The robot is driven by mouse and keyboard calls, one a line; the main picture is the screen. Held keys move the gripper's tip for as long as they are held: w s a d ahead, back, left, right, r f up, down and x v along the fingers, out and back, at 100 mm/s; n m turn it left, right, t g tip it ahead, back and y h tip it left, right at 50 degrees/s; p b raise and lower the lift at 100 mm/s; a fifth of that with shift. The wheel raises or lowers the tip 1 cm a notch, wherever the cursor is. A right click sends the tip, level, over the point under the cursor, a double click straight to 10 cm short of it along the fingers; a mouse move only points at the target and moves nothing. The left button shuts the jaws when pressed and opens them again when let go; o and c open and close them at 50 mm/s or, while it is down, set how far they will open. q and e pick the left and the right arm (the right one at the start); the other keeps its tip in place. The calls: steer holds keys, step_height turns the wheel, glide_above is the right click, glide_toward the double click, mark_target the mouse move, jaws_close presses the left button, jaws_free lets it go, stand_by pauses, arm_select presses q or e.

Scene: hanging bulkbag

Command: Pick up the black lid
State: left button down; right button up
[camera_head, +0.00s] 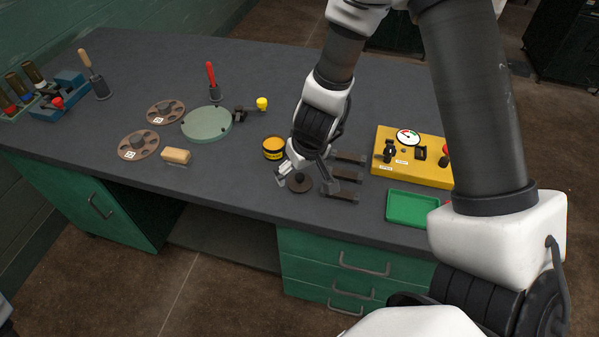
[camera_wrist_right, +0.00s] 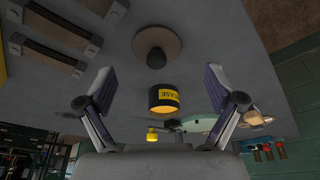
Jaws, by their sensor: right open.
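The black lid (camera_head: 299,186) is a dark round disc with a knob on top. It lies flat on the grey workbench near its front edge, and it also shows in the right wrist view (camera_wrist_right: 157,45). My right gripper (camera_head: 302,178) is above the lid, partly covering it in the head view. Its two fingers (camera_wrist_right: 161,80) are spread wide in the right wrist view with nothing between them touching. The knob and disc look apart from both fingers. My left gripper is not in view.
A yellow control box (camera_head: 405,172) and green tray (camera_head: 411,208) are further right.

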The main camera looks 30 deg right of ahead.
mark_target(300, 177)
steer(key=x, duration=0.1)
steer(key=b+x, duration=0.1)
steer(key=x, duration=0.2)
steer(key=shift+d+f+b, duration=0.1)
steer(key=shift+d+b, duration=0.2)
steer(key=shift+w, duration=0.15)
steer(key=shift+a+r, duration=0.1)
steer(key=shift+r, duration=0.15)
steer(key=shift+s+a, duration=0.1)
steer(key=shift+s, duration=0.1)
steer(key=shift+c, duration=1.3)
steer(key=c, duration=0.9)
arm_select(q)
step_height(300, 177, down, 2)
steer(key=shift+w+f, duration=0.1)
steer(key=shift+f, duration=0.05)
arm_select(e)
steer(key=shift+c, duration=0.3)
steer(key=shift+s, duration=0.15)
steer(key=shift+c, duration=0.8)
